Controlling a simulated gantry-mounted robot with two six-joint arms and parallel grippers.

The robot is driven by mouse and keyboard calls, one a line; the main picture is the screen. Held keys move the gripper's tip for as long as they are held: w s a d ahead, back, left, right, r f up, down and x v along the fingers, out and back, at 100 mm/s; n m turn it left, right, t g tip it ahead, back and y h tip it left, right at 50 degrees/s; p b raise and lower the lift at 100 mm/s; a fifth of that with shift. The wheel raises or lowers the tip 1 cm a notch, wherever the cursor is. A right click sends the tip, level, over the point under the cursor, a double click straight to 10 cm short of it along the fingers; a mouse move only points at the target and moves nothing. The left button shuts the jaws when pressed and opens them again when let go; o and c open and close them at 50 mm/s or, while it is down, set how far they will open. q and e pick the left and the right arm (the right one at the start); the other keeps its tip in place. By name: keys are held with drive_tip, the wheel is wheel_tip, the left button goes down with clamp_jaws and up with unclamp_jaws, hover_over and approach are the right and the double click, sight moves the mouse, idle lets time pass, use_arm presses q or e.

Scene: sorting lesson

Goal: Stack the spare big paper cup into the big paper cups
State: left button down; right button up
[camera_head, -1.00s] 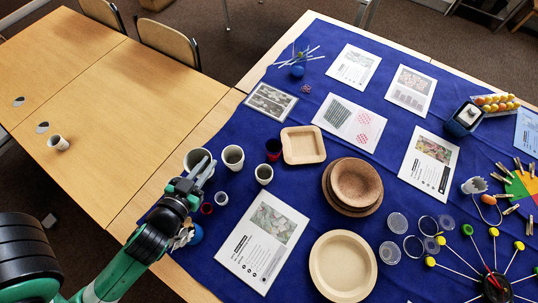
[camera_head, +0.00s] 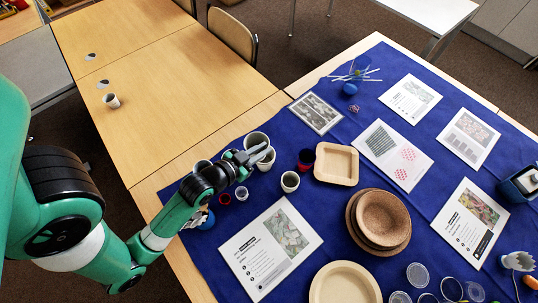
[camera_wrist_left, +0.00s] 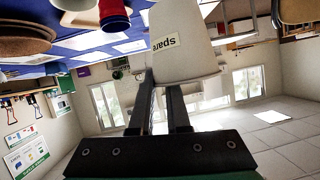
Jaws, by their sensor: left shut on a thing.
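The spare big paper cup (camera_head: 256,139) is white, in the jaws of my left gripper (camera_head: 250,153); in the left wrist view the cup (camera_wrist_left: 185,55) shows its "spare" label upside down. The fingers (camera_wrist_left: 163,88) are shut on it at its rim. In the head view it is just above and left of another white paper cup (camera_head: 268,160), which the gripper partly hides. I cannot tell whether the two touch. A smaller white cup (camera_head: 290,182) stands to the right and nearer. My right gripper is not in view.
A dark red cup (camera_head: 306,161) and a square tan plate (camera_head: 337,164) are right of the cups. Brown round plates (camera_head: 398,245), a pale plate (camera_head: 345,285) and printed sheets (camera_head: 270,247) lie on the blue cloth.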

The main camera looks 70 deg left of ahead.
use_arm(q)
drive_tip(key=f, duration=0.1)
drive_tip(key=w+f, duration=0.1)
drive_tip(key=a+f+b, duration=0.1)
drive_tip(key=shift+w+f, duration=0.1)
drive_tip(key=shift+w, duration=0.25)
drive_tip(key=shift+w+a+f, duration=0.2)
drive_tip(key=shift+w+f, duration=0.05)
drive_tip(key=f, duration=0.1)
drive_tip(key=f+b, duration=0.2)
drive_tip(key=f, duration=0.1)
drive_tip(key=shift+w+a, duration=0.2)
drive_tip(key=shift+w, duration=0.15)
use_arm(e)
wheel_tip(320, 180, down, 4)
use_arm(q)
drive_tip(key=c, duration=0.9)
unclamp_jaws()
drive_tip(key=shift+o, duration=0.2)
drive_tip(key=shift+s+r, duration=0.1)
drive_tip(key=p+v, duration=0.2)
drive_tip(key=v, duration=0.5)
drive_tip(key=shift+s+d, duration=0.15)
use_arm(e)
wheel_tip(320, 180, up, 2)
